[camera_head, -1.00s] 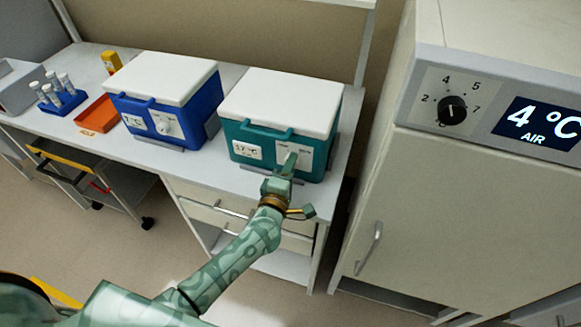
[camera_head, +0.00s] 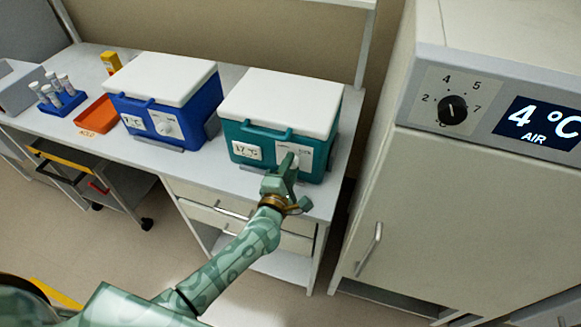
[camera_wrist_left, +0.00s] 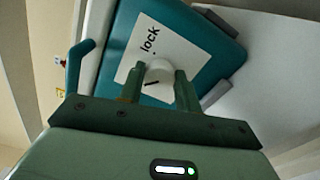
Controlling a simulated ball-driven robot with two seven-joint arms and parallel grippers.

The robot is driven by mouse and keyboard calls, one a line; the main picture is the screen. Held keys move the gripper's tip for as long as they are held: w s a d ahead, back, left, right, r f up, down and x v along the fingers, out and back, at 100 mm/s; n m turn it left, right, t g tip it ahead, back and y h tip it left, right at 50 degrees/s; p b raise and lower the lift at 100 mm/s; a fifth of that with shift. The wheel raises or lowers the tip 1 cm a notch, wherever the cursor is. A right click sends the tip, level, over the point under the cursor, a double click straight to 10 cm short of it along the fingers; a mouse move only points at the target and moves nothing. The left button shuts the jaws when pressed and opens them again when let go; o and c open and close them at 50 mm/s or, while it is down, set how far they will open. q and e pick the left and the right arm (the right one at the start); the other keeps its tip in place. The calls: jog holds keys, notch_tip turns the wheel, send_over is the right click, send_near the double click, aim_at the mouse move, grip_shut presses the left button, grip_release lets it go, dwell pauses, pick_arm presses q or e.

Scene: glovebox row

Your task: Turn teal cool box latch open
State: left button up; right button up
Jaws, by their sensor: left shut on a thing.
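The teal cool box (camera_head: 258,135) stands on the bench with its white lid (camera_head: 285,100) down. Its front carries a 17 °C label (camera_head: 247,151) and a white latch plate. My left gripper (camera_head: 289,165) is at that plate, at the right of the box front. In the left wrist view the box front (camera_wrist_left: 205,42) is tilted. My left gripper (camera_wrist_left: 158,90) is shut on the round white latch knob (camera_wrist_left: 158,72), one finger on each side. The word "lock" and a dark mark on the knob are readable there. My right gripper is not in view.
A blue cool box (camera_head: 190,122) stands to the left, a gap away. Further left are an orange tray (camera_head: 97,115), a blue tube rack (camera_head: 63,103) and a yellow device (camera_head: 111,62). A tall cabinet (camera_head: 450,195) reading 4 °C stands at the right.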

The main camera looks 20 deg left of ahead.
pick_arm(q)
jog(key=shift+f, duration=0.1)
jog(key=o, duration=1)
jog(key=shift+c, duration=0.2)
jog(key=shift+s, duration=0.1)
jog(key=s, duration=1.6)
jog(key=shift+a+p, duration=0.3)
jog(key=shift+s, duration=0.1)
